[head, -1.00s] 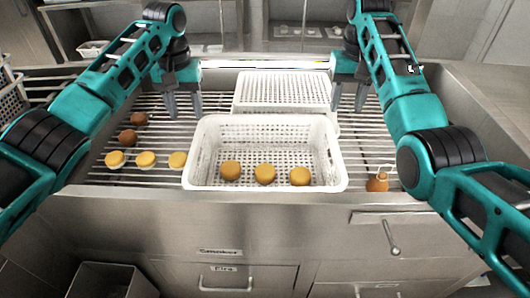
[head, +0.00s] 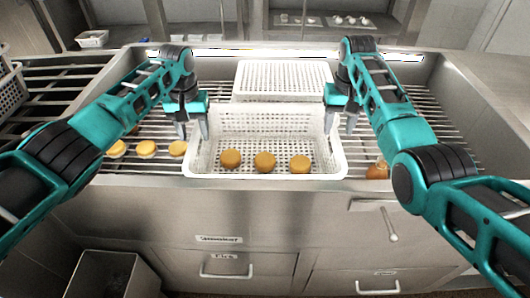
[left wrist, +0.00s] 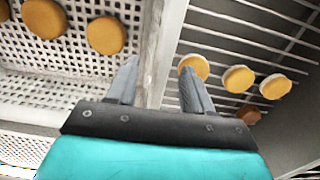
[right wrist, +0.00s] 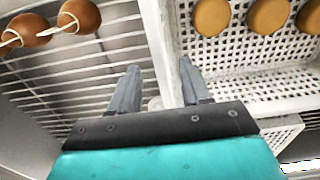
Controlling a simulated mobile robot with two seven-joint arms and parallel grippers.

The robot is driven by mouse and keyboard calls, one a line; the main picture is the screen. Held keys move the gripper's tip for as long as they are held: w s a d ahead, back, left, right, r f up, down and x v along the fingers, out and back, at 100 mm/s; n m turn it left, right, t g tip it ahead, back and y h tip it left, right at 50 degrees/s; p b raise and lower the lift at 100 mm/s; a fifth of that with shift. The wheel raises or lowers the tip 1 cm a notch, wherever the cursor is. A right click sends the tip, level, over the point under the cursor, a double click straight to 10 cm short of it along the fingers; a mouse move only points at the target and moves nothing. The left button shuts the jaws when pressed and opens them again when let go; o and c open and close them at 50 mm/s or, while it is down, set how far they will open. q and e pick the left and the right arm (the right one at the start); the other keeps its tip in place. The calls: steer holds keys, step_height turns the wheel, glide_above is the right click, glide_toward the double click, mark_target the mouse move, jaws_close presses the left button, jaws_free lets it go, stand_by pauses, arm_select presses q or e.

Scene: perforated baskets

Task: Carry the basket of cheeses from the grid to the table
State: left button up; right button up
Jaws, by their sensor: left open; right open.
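The white perforated basket (head: 212,172) sits on the grid (head: 110,175) with three round orange-yellow cheeses (head: 265,162) in it. My left gripper (head: 193,130) is open at the basket's left wall. In the left wrist view the basket's rim (left wrist: 166,45) runs between its fingers, one on the inner side and one on the outer. My right gripper (head: 340,124) is open at the right wall. In the right wrist view the rim (right wrist: 159,40) lies between its fingers. Neither gripper is closed on the wall.
A second white basket, upside down (head: 283,78), stands right behind. Loose yellow cheeses (head: 146,148) lie on the grid to the left. Brown gourd-shaped cheeses (right wrist: 78,15) lie to the right. A steel wall with drawers (head: 240,270) is in front.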

arm_select(q)
steer(key=shift+f, duration=1.2)
arm_select(e)
steer(key=shift+f, duration=1.2)
arm_select(q)
steer(key=c, duration=0.9)
arm_select(e)
jaws_close()
arm_select(q)
jaws_close()
steer(key=shift+r, duration=0.1)
arm_select(e)
steer(key=shift+r, duration=0.1)
